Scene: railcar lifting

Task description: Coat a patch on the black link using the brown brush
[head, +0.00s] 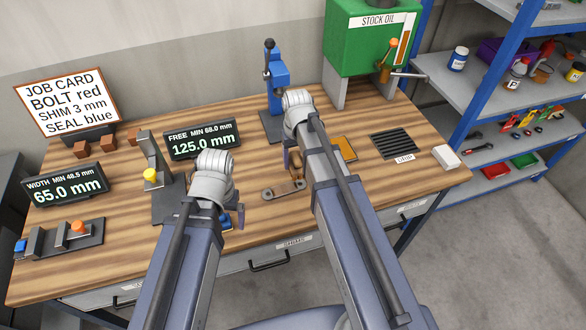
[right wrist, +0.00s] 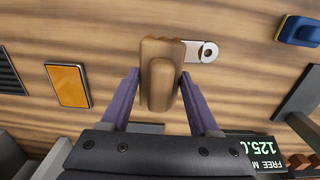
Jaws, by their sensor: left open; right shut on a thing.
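The brown brush (right wrist: 160,75) is between the purple fingers of my right gripper (right wrist: 160,78), which is shut on it. In the head view my right gripper (head: 294,165) is partly hidden by its own arm. The link (head: 284,191) lies flat on the bench below and beside the brush, with a hole at each end. In the right wrist view the link's silver end (right wrist: 208,50) sticks out beside the brush, which covers the rest. I cannot tell whether the brush touches it. My left gripper (head: 233,216) is open and empty, left of the link.
An orange pad (head: 345,149) and a drain grille (head: 393,143) lie to the right. A blue press (head: 276,85) and the green stock oil tank (head: 362,45) stand behind. Displays and gauges fill the left; a white block (head: 446,157) sits far right.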

